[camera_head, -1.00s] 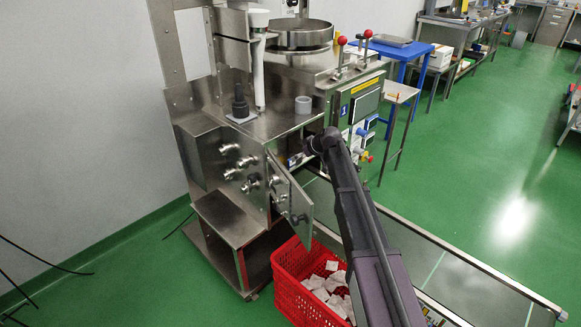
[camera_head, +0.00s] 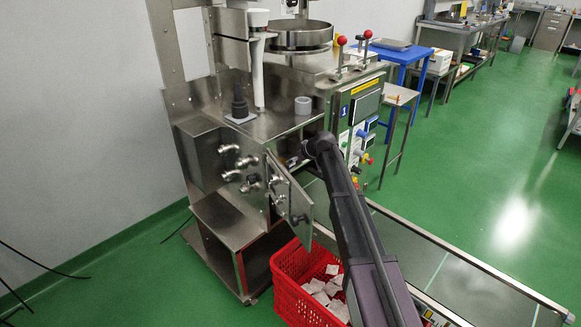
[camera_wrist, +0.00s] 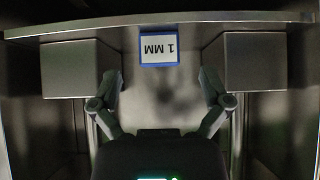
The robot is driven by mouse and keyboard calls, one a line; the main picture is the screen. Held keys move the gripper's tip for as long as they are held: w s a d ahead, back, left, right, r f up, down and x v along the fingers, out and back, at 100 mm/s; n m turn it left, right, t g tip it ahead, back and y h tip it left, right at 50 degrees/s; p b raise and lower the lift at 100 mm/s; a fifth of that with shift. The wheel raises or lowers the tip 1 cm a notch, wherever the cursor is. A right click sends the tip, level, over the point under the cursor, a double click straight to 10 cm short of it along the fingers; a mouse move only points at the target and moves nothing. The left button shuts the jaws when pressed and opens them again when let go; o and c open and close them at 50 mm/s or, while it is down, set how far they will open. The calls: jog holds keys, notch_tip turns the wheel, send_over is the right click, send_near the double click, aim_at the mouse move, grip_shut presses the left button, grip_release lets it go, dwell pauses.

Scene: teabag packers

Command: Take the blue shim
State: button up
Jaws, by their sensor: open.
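The blue shim (camera_wrist: 159,63) shows in the wrist view as a small square with a blue border and a white face marked "1 MM", upside down. It lies near the top middle, on or against a metal surface inside the machine. My gripper (camera_wrist: 160,85) is open, its two fingers spread to the left and right below the shim, not touching it. In the head view the gripper is hidden inside the machine, beyond the end of my arm. The shim is not visible there.
Metal blocks stand left (camera_wrist: 72,68) and right (camera_wrist: 255,62) of the fingers, close by, below a metal ledge (camera_wrist: 100,29). In the head view, an open metal door (camera_head: 290,200) hangs beside my arm. A red crate (camera_head: 290,290) with white teabags stands below.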

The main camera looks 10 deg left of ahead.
jog(key=shift+b+x, duration=0.7)
jog(key=shift+x, duration=0.7)
jog(key=c, duration=1.2)
jog(key=shift+r, duration=0.1)
jog(key=shift+s+d+r+p, duration=0.3)
jog(key=shift+d+r+p, duration=0.05)
jog(key=shift+r+p, duration=0.25)
notch_tip(320, 180, up, 6)
jog(key=p, duration=0.6)
jog(key=s+d, duration=0.4)
jog(key=d, duration=0.1)
jog(key=s+d, duration=0.4)
jog(key=d, duration=0.1)
jog(key=s+d, duration=0.3)
jog(key=d, duration=0.2)
jog(key=shift+s+f, duration=0.15)
jog(key=shift+s, duration=0.25)
